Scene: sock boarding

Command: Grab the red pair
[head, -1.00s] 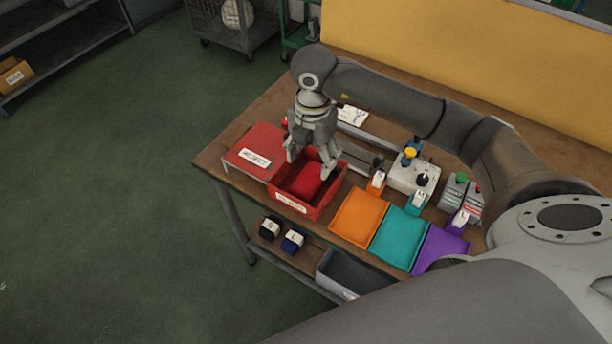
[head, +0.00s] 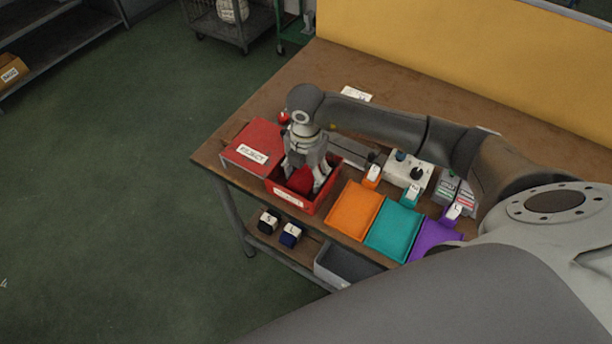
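The red pair (head: 301,181) lies in the open red bin (head: 297,203), which has a white label on its front, on the workbench. My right gripper (head: 303,188) points down into the bin with its two fingers spread apart, one on each side of the red pair. The fingertips reach below the bin's rim, and I cannot tell whether they touch the pair. My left gripper is not in view.
A red reject box (head: 252,150) stands left of the bin. Orange (head: 354,211), teal (head: 394,232) and purple (head: 434,240) trays lie to the right. A control box (head: 409,172) stands behind them. A grey bin (head: 345,266) sits on the lower shelf.

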